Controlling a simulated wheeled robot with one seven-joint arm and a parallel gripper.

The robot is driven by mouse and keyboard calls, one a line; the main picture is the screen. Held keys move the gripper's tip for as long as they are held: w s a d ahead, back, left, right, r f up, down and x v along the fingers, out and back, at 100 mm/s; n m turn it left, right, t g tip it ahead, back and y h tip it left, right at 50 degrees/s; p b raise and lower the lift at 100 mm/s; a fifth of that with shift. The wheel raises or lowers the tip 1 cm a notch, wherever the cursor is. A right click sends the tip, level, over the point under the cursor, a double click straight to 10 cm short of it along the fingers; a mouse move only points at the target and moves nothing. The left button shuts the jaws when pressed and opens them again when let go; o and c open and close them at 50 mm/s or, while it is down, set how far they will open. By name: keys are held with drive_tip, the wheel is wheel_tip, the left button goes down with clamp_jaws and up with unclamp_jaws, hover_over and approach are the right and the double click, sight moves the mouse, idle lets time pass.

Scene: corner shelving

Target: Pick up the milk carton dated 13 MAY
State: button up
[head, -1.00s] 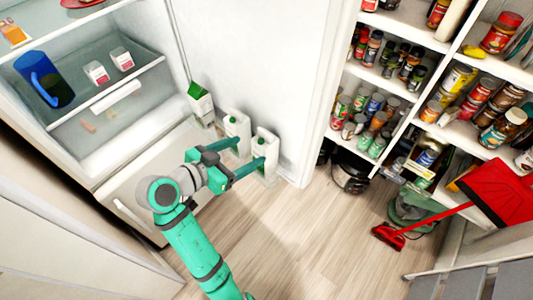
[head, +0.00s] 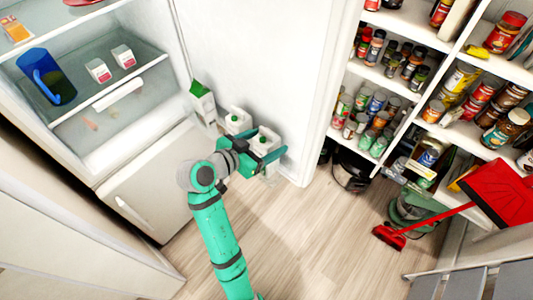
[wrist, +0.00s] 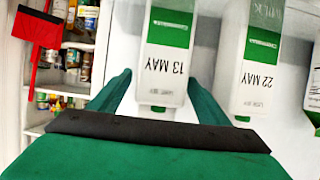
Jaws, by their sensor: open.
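The milk carton dated 13 MAY (wrist: 165,60) is white and green, and its text is upside down in the wrist view. It matches the rightmost carton (head: 265,136) in the head view, partly covered by my gripper. My gripper (head: 268,147) is open, with one finger on each side of this carton's outline. In the wrist view the fingertips (wrist: 160,78) flank its lower part in the picture; I cannot tell whether they touch it. A similar carton dated 22 MAY (wrist: 255,70) stands beside it and is the middle carton (head: 237,121) in the head view.
A third carton (head: 203,103) with a green top stands at the left of the row, its edge also in the wrist view (wrist: 313,90). An open fridge (head: 140,180) is left, pantry shelves (head: 400,35) right. A red dustpan (head: 495,190) stands right.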

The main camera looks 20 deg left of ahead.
clamp_jaws()
drive_tip(key=shift+r, duration=0.15)
